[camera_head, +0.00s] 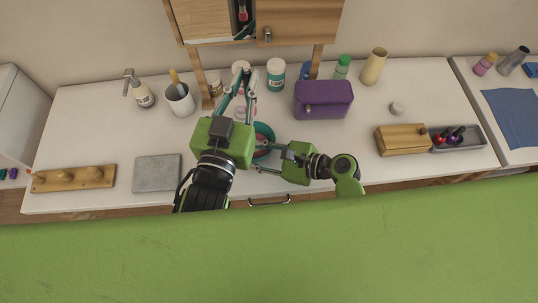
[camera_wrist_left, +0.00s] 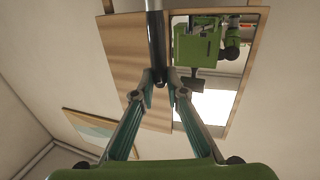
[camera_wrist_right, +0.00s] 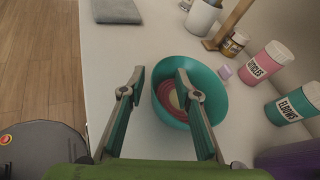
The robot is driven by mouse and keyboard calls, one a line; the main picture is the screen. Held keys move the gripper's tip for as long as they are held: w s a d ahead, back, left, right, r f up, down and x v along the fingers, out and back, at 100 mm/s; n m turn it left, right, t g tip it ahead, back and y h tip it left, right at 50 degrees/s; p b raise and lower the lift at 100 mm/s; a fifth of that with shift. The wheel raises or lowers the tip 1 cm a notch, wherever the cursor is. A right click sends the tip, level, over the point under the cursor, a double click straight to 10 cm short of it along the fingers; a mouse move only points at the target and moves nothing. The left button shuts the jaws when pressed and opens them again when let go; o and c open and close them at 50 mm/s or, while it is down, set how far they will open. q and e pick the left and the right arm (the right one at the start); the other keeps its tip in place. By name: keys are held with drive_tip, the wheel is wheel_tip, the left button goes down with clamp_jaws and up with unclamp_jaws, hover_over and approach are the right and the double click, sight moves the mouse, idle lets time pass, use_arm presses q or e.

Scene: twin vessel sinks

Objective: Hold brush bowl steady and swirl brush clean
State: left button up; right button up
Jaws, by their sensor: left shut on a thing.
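My left gripper (camera_head: 243,72) reaches up and forward over the counter, past the bowl. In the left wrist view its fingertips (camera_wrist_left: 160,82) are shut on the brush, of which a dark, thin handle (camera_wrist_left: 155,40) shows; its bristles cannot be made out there. The teal brush bowl (camera_head: 265,132) stands on the counter, partly hidden by my grippers. In the right wrist view the bowl (camera_wrist_right: 212,103) has pink rings inside. My right gripper (camera_wrist_right: 160,78) is open, with one finger outside the bowl's near rim and the other over its inside. Contact cannot be told.
A pink jar (camera_wrist_right: 270,62) and a teal jar (camera_wrist_right: 295,104) stand behind the bowl. A purple case (camera_head: 323,99) is to the right, a grey mat (camera_head: 157,173) to the left. A wooden cabinet with a mirror (camera_wrist_left: 205,80) is ahead of my left gripper.

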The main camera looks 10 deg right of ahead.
drive_tip(key=shift+x, duration=1.1)
clamp_jaws()
use_arm(q)
wheel_tip(320, 180, down, 15)
drive_tip(key=w+a+n+g, duration=0.1)
drive_tip(key=w, duration=0.1)
drive_tip(key=shift+w+a+n+g, duration=0.25)
drive_tip(key=shift+w+n+g, duration=0.05)
drive_tip(key=shift+w, duration=0.05)
